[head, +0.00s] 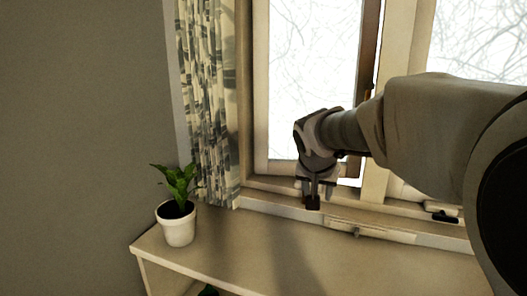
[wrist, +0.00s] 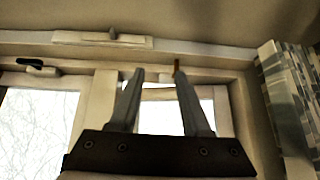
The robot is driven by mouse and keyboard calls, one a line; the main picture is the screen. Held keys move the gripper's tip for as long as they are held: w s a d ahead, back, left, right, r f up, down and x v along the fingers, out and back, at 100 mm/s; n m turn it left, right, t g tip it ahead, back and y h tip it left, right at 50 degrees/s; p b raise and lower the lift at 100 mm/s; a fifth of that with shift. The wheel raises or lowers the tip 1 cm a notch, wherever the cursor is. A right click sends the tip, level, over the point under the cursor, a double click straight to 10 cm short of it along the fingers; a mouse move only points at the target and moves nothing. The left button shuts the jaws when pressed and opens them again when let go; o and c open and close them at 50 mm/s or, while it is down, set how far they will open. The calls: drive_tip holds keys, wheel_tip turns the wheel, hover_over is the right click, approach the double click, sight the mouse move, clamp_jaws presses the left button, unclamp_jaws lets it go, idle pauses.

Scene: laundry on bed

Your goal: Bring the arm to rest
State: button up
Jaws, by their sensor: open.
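My arm reaches in from the right of the head view, stretched out in front of the window. My gripper (head: 312,203) hangs at its end, fingers pointing down, just above or in front of the window sill; the exact gap cannot be told. In the wrist view my gripper (wrist: 158,73) shows two dark fingers standing apart, with nothing between them. The window (wrist: 40,120) appears upside down behind the fingers there.
A patterned curtain (head: 208,110) hangs left of the window (head: 315,60). A potted plant (head: 178,224) stands at the left end of the cabinet top (head: 255,245). The cabinet top right of the pot is clear. A window latch (head: 443,217) sits at the right.

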drive_tip(key=s+f+n+g+y, duration=0.1)
drive_tip(key=s+f+n+y, duration=0.2)
drive_tip(key=s, duration=2.4)
wheel_tip(320, 180, up, 14)
drive_tip(key=n+p, duration=0.1)
drive_tip(key=p, duration=1.3)
drive_tip(key=shift+s+d+h, duration=0.3)
drive_tip(key=shift+s+h, duration=0.1)
drive_tip(key=shift+s, duration=0.05)
drive_tip(key=shift+f, duration=0.1)
